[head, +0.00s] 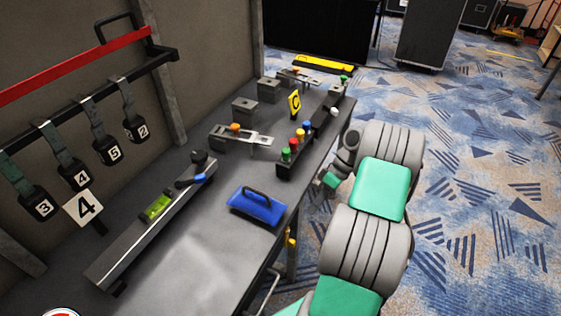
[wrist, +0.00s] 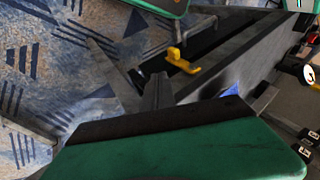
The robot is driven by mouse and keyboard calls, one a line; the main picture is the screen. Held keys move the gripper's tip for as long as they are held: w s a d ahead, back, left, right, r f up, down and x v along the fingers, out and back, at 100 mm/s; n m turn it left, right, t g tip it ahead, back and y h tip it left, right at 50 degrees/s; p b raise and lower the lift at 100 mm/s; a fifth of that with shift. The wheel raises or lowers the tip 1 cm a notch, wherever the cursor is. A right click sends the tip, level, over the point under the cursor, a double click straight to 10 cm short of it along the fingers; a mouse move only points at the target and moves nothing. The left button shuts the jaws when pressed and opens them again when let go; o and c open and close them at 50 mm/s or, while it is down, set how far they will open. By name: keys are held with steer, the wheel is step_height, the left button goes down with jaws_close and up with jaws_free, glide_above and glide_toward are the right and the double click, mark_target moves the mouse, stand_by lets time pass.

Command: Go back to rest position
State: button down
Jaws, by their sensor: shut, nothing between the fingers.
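My gripper (wrist: 158,78) shows in the wrist view as a dark narrow tip above the dark edge of a large green part of mine. Its fingers are together with nothing between them. It points toward the dark side of the workbench and a yellow hook-shaped piece (wrist: 183,62), apart from them as far as I can tell. In the head view my grey and teal arm is folded on the right, beside the workbench (head: 215,262), over the carpet. The fingers cannot be made out clearly there.
On the bench are a blue float with a handle (head: 257,205), a long bar with a green level vial (head: 150,222), coloured knobs (head: 297,143) and metal blocks (head: 268,88). Numbered straps (head: 113,153) hang at left. Patterned carpet (head: 470,180) lies free at right.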

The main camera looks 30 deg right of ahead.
steer(key=s+a+f+m, duration=0.2)
steer(key=s+f+m, duration=0.45)
steer(key=m, duration=0.35)
steer(key=s+a+r+m+g+h+p, duration=0.1)
steer(key=s+a+r+m+h, duration=0.25)
steer(key=s+r, duration=0.2)
steer(key=w+a+r+n+t+h+p, duration=0.1)
steer(key=a+r+n, duration=0.3)
steer(key=a+r, duration=0.5)
steer(key=w+a+r+n+t+h+p, duration=0.2)
steer(key=a+r, duration=0.8)
steer(key=r, duration=0.5)
steer(key=shift+w+n+t+p, duration=0.8)
steer(key=shift+w+n, duration=0.15)
steer(key=shift+w, duration=0.15)
